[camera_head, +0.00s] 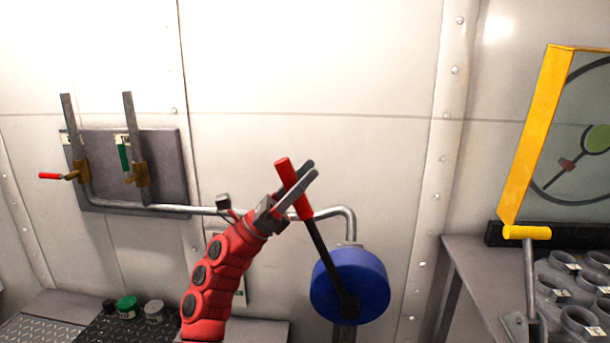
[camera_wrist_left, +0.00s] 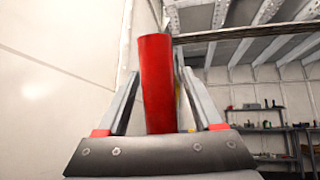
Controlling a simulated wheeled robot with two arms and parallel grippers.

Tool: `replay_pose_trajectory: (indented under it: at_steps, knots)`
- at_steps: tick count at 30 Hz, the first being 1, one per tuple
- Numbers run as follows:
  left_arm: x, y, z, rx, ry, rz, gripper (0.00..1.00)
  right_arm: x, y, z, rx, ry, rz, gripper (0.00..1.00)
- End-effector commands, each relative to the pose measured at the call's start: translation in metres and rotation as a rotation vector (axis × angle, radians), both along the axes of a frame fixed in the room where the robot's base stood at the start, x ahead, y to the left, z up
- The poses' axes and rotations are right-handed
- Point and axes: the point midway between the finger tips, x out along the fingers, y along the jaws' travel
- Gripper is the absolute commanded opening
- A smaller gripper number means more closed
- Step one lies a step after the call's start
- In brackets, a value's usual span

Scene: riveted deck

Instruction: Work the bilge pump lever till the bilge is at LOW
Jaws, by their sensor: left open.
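The pump is a blue drum (camera_head: 350,286) at the lower middle of the head view. Its black lever (camera_head: 325,258) slants up and left to a red grip (camera_head: 293,188). My left gripper (camera_head: 311,168) is open at this grip, one finger on each side of it. In the left wrist view the red grip (camera_wrist_left: 156,85) stands between the two spread fingers, with gaps showing beside it. My right gripper is not in view. No bilge level reading can be made out; a pale plate behind my left arm is mostly hidden.
A grey panel (camera_head: 163,172) with two brass valves is on the wall at left; a pipe runs from it to the pump. A yellow-handled lever (camera_head: 527,233) and yellow-framed panel (camera_head: 535,130) stand at right. Several jars (camera_head: 127,307) sit at lower left.

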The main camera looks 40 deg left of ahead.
Motion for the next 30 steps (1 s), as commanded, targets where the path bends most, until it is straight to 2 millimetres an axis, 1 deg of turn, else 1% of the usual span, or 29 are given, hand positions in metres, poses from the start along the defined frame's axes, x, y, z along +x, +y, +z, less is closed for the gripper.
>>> replay_pose_trajectory:
  at_steps: [5,12,18,24,30]
  knots:
    - [-0.015,0.015,-0.022,-0.003,0.004,0.005,0.68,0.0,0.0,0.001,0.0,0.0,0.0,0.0]
    - [-0.049,0.045,-0.069,-0.007,0.003,0.006,0.68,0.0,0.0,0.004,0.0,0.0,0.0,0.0]
    - [-0.072,0.065,-0.103,-0.006,0.003,0.003,0.68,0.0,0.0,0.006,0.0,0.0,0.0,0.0]
    - [-0.086,0.075,-0.12,-0.002,0.0,0.001,0.68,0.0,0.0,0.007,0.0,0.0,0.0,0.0]
    - [-0.088,0.077,-0.124,-0.002,0.0,0.001,0.68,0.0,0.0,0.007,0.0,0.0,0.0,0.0]
